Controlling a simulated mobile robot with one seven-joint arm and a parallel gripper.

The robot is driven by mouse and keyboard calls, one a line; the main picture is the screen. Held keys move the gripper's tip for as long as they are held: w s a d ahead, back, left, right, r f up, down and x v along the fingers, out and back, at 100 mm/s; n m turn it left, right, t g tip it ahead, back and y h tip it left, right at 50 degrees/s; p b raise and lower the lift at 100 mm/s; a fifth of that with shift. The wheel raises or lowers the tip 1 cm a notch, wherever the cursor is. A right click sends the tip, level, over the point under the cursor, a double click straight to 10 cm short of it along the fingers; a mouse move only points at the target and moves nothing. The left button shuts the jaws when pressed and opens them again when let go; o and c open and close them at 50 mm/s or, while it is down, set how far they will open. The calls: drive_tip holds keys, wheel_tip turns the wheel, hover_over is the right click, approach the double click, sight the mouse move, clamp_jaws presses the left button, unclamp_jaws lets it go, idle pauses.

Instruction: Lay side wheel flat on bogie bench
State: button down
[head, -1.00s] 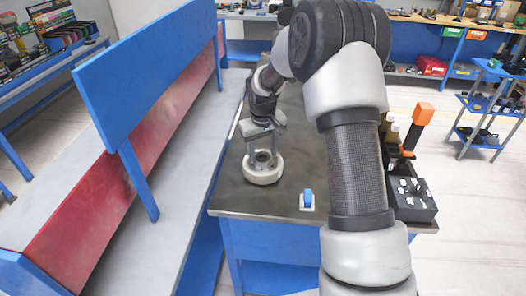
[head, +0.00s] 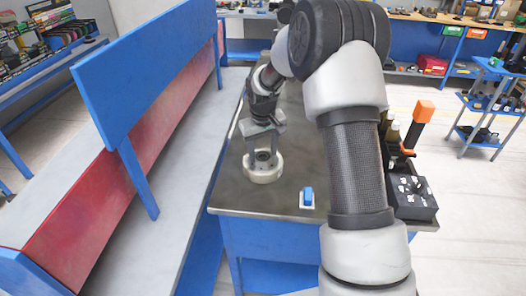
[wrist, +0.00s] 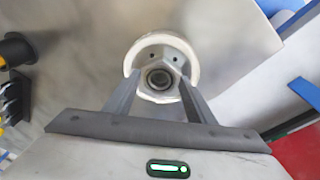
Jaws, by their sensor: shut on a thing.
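The side wheel (head: 263,175) is a pale, thick ring with a dark hub. It sits flat-looking at the left part of the grey bench top (head: 283,200); I cannot tell whether it touches the surface. My gripper (head: 262,155) points down over it, with its fingers at the hub. In the wrist view the wheel (wrist: 187,48) shows its pale rim and a round metal bearing at its centre. The two fingers of my gripper (wrist: 160,85) reach to either side of the hub and are shut on it. The wheel's underside is hidden.
A small blue and white block (head: 307,199) stands near the bench's front edge. A dark box (head: 412,198) and bottles are at the right, partly behind my arm. A blue barrier with a red side (head: 90,205) runs along the left. Bench top around the wheel is clear.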

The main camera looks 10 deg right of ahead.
drive_tip(key=shift+w+r, duration=0.1)
drive_tip(key=shift+w, duration=0.05)
drive_tip(key=c, duration=0.7)
unclamp_jaws()
drive_tip(key=shift+s+f, duration=0.3)
wheel_tip(320, 180, up, 17)
drive_tip(key=s, duration=0.3)
drive_tip(key=s+r+t+p, duration=0.2)
drive_tip(key=s+r+p, duration=0.1)
drive_tip(key=s+r, duration=0.9)
drive_tip(key=s, duration=0.6)
drive_tip(key=s+m+t+p, duration=0.1)
drive_tip(key=s, duration=0.5)
drive_tip(key=s+m, duration=0.1)
drive_tip(key=s, duration=0.5)
drive_tip(key=shift+s+f+t+p, duration=0.2)
drive_tip(key=shift+t+p, duration=0.1)
drive_tip(key=shift+p, duration=0.1)
